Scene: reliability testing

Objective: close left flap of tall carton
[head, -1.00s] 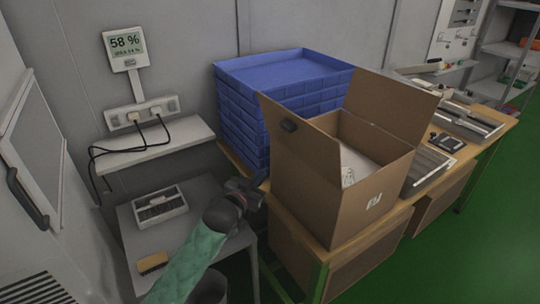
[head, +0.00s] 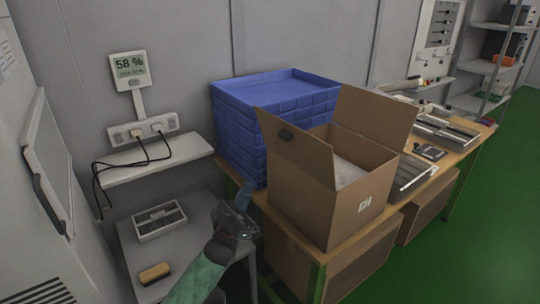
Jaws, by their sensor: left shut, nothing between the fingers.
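The tall carton (head: 318,205) is a brown box on the wooden bench, open at the top with pale contents (head: 347,172) inside. Its left flap (head: 290,145) stands raised and leans outward, with a dark hand hole near its upper left corner. Its right flap (head: 374,117) also stands up. My left gripper (head: 246,190) is left of the carton, below and apart from the left flap, near the blue trays. It is shut and holds nothing. My right gripper is not in view.
A stack of blue trays (head: 236,139) stands close behind and left of the carton. A grey side table (head: 185,243) holds a slotted box (head: 159,222) and a yellow-topped brush or block (head: 154,273). A wall shelf (head: 150,162) with cables is above. Metal trays (head: 408,173) lie right of the carton.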

